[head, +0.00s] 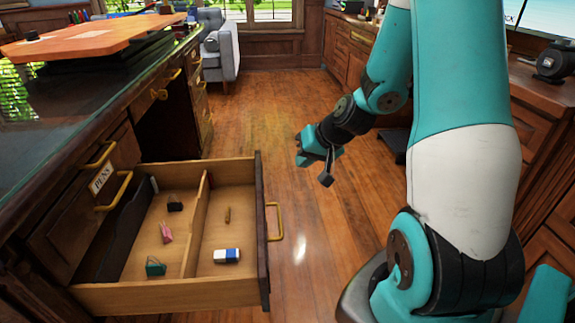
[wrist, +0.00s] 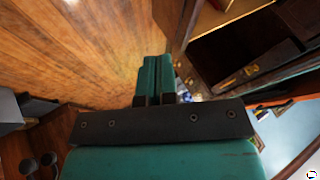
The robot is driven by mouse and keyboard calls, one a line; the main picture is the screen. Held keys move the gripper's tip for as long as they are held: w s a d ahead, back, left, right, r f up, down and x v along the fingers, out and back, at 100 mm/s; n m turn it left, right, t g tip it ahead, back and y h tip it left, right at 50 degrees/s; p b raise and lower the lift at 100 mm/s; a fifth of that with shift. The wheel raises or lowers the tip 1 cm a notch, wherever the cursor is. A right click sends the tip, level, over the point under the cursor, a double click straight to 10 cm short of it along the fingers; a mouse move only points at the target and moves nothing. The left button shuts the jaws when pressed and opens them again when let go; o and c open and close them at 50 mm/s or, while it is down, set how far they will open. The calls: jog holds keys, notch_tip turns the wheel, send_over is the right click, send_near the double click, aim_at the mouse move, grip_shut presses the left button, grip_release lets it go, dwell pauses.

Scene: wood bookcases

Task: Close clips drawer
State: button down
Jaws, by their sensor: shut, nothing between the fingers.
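An open drawer (head: 258,190) sticks out from the desk at the lower left of the head view. It holds binder clips, among them a black one (head: 175,203), a pink one (head: 166,233) and a green one (head: 155,267). Beyond its divider lie a white and blue eraser (head: 227,256) and a small brown item (head: 228,215). A brass handle (head: 275,222) is on its front. My gripper (head: 312,165) is shut and empty, above the floor to the right of the drawer front and apart from it. In the wrist view the shut fingers (wrist: 155,80) show.
The desk (head: 80,120) has a shut drawer labelled PENS (head: 102,178) above the open one. A grey armchair (head: 216,50) stands at the back. Wood cabinets (head: 345,50) line the right.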

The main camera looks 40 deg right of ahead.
jog(key=w+a+f+b, duration=0.4)
jog(key=w+a+f, duration=0.1)
jog(key=w+f, duration=0.2)
jog(key=shift+w+r, duration=0.1)
jog(key=shift+w, duration=0.05)
dwell(0.4)
